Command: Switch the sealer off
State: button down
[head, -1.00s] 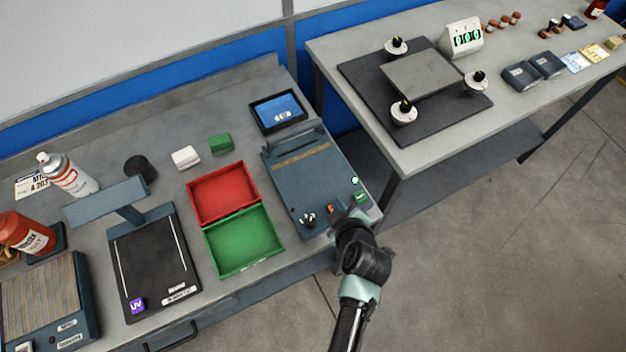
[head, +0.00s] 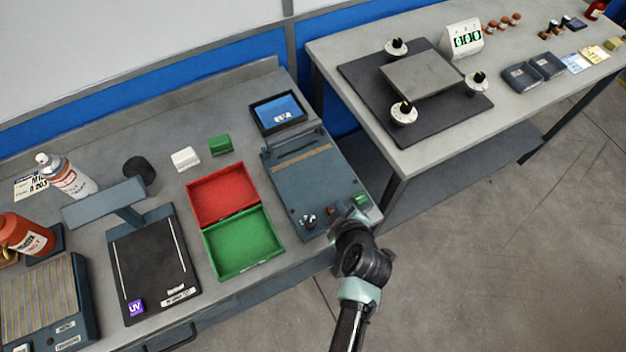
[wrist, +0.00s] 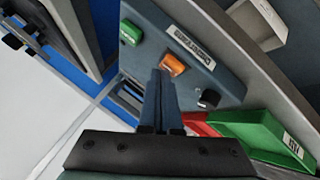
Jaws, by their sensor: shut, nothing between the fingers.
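The sealer (head: 300,178) is a flat blue-grey device at the right end of the near bench. Its front panel (wrist: 190,45) fills the upper middle of the wrist view. An orange rocker switch (wrist: 172,64) sits on that panel, between a green button (wrist: 130,32) and a black knob (wrist: 208,99). My gripper (wrist: 163,75) is shut and empty, with its fingertips at the orange switch. I cannot tell whether they touch it. In the head view my wrist covers part of the sealer's front corner. No lit green lamp shows on the sealer.
A tablet-like screen (head: 277,113) stands behind the sealer. A red tray (head: 222,168) and a green tray (head: 276,240) lie left of it. A second bench (head: 430,142) stands to the right, with a gap between. Open floor lies in front.

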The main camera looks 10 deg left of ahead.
jog(key=shift+r+p, duration=0.35)
jog(key=shift+r, duration=0.25)
jog(key=shift+r, duration=0.1)
notch_tip(320, 180, up, 6)
jog(key=p, duration=0.5)
dwell(0.3)
